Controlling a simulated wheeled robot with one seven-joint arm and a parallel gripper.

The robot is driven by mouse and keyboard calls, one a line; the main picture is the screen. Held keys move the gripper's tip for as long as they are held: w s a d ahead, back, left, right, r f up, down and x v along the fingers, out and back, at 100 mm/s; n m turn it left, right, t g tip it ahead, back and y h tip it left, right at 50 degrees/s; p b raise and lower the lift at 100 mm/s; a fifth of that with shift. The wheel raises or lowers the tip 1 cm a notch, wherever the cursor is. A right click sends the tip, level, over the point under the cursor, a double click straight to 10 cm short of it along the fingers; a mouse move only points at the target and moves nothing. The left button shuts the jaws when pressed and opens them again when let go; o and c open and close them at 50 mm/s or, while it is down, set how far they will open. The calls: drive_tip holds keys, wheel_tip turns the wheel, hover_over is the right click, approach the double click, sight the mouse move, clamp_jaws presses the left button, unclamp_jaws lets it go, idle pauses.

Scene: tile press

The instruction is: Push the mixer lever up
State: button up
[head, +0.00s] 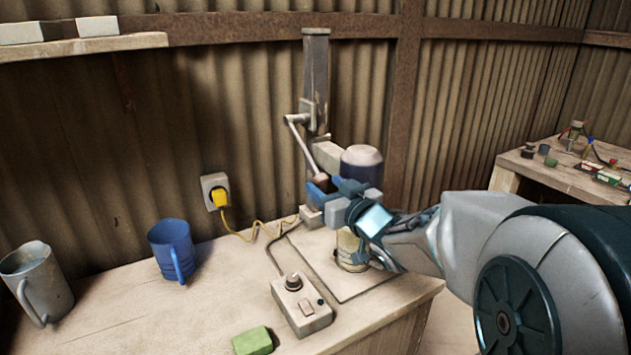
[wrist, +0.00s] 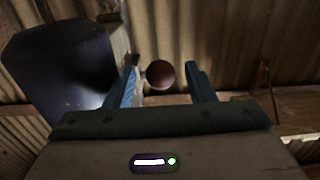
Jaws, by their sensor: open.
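My gripper (head: 318,189) is at the lever's lower end, beside the motor, and hides part of the mixer. In the wrist view my gripper (wrist: 160,84) is open, with a round reddish-brown knob (wrist: 160,74) showing between its fingers. I cannot tell if a finger touches it. The dark motor (wrist: 65,72) fills the left of that view.
A control box (head: 301,305) with a knob and a green block (head: 253,341) lie at the bench front. A blue mug (head: 171,249) and a grey jug (head: 37,282) stand left. A yellow plug (head: 218,197) sits in the wall socket. A side table (head: 520,168) stands right.

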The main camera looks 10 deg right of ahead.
drive_tip(key=shift+x, duration=1.25)
clamp_jaws()
drive_tip(key=shift+r, duration=0.15)
